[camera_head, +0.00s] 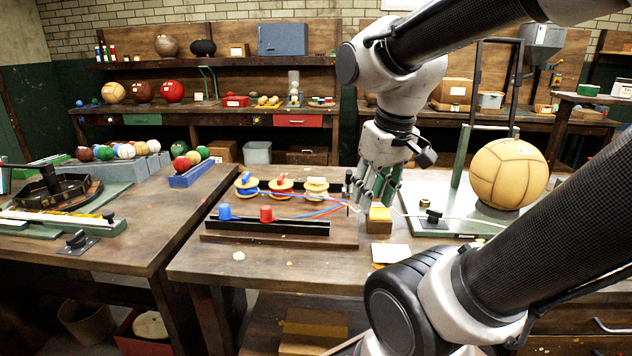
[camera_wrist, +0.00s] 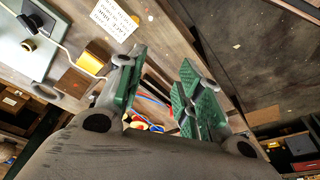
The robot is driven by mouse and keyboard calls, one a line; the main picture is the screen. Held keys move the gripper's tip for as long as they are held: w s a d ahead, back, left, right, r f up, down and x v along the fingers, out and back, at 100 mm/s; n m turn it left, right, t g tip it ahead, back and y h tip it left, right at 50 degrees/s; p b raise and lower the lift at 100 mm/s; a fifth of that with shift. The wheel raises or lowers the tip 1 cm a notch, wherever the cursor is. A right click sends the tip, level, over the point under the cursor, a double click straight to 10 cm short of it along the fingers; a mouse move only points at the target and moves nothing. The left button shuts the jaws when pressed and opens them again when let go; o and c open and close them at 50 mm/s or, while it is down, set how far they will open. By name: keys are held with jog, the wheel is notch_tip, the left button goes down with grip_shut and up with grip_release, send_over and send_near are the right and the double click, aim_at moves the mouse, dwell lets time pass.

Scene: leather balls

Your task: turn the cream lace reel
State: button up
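The cream lace reel (camera_head: 317,188) stands at the right end of a row of three yellow-flanged reels on the middle table. The red reel (camera_head: 281,184) and the blue reel (camera_head: 246,185) stand to its left. Blue and red laces run right from the row. My gripper (camera_head: 376,196) hangs to the right of the cream reel, pointing down and apart from it. In the wrist view my gripper (camera_wrist: 158,100) has its green-padded fingers spread with nothing held. Small reel parts (camera_wrist: 140,123) show low between the fingers there, partly hidden; I cannot tell which is the cream one.
A large tan ball (camera_head: 508,174) sits on a green stand at right. A paper card (camera_head: 391,253) lies in front.

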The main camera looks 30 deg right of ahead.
jog(key=w+d+f+g, duration=0.2)
jog(key=w+d+g, duration=0.1)
jog(key=w, duration=1.2)
jog(key=n, duration=0.7)
send_over(317, 178)
jog(key=s, duration=0.1)
jog(key=f, duration=0.7)
jog(key=shift+s+a, duration=0.15)
jog(key=shift+s, duration=0.05)
jog(key=w+r+n, duration=0.2)
jog(key=r, duration=0.1)
jog(key=shift+r+n, duration=0.2)
jog(key=shift+n, duration=0.2)
jog(key=shift+s+f+n, duration=0.1)
jog(key=shift+f+n, duration=0.15)
jog(key=shift+n, duration=0.35)
notch_tip(317, 178, down, 8)
jog(key=shift+r, duration=0.25)
grip_shut()
